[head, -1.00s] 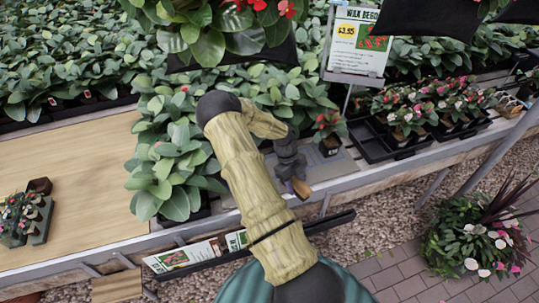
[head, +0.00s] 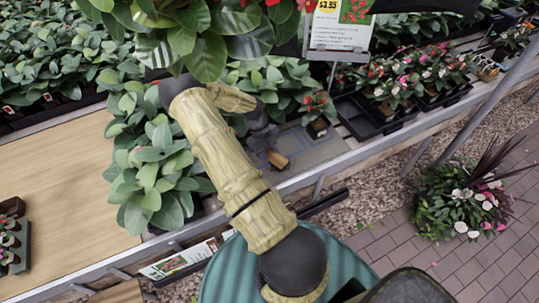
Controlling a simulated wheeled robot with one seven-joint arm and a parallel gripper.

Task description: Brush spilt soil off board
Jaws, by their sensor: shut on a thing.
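My gripper (head: 263,142) is at the left part of a grey board (head: 322,152) with bluish lines on the bench. It is shut on a small brown wooden piece, probably the brush (head: 277,159), which shows just below the fingers. My own arm and the leafy plants hide part of the gripper and the board's left side. I cannot tell whether the brush touches the board. No spilt soil can be made out at this size.
A small red-flowered potted plant (head: 317,112) stands at the board's back edge. Black trays (head: 372,118) with flowers are to its right. Dense leafy plants (head: 150,175) crowd the left side. A price sign (head: 341,25) and hanging foliage (head: 185,30) are above.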

